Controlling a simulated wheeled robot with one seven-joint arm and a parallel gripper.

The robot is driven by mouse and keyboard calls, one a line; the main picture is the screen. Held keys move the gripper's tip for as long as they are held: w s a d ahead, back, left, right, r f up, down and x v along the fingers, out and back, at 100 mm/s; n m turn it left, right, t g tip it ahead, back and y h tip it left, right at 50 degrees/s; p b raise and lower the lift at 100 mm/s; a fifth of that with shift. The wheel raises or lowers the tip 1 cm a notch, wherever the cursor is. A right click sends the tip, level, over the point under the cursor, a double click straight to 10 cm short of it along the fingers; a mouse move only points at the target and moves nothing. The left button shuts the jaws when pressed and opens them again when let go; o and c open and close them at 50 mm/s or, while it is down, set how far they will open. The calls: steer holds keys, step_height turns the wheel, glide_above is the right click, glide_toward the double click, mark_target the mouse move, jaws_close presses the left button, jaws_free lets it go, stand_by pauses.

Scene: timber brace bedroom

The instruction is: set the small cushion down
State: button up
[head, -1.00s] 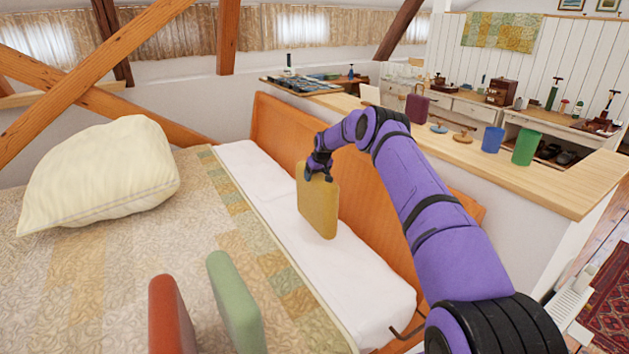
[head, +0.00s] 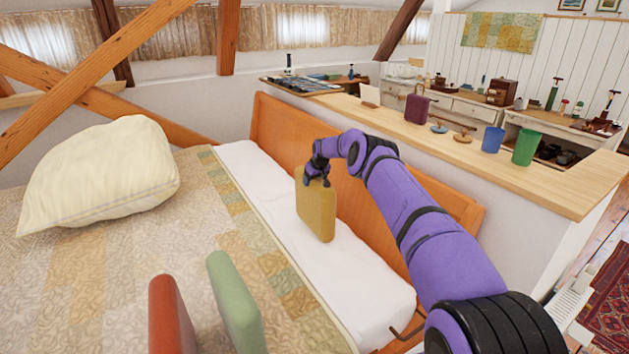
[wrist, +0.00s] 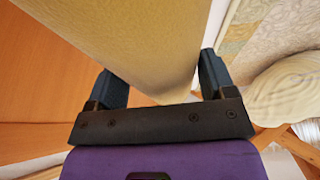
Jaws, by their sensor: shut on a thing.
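The small cushion (head: 317,212) is a flat, mustard-yellow square held nearly upright over the white sheet at the orange headboard end of the bed. My gripper (head: 317,176) is shut on its top edge. In the wrist view the cushion (wrist: 140,40) fills the space between the two dark fingers of my gripper (wrist: 160,88). The cushion's lower corner appears at or just above the white sheet (head: 370,280); I cannot tell whether it touches.
A large cream pillow (head: 100,175) lies on the patterned bedspread (head: 90,270). A red cushion (head: 170,315) and a green cushion (head: 237,300) stand at the near edge. The orange headboard (head: 285,130) rises close behind. A wooden ledge (head: 560,185) holds cups and a purple case.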

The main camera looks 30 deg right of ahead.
steer(key=o, duration=1.6)
steer(key=shift+f, duration=0.15)
steer(key=shift+o, duration=0.2)
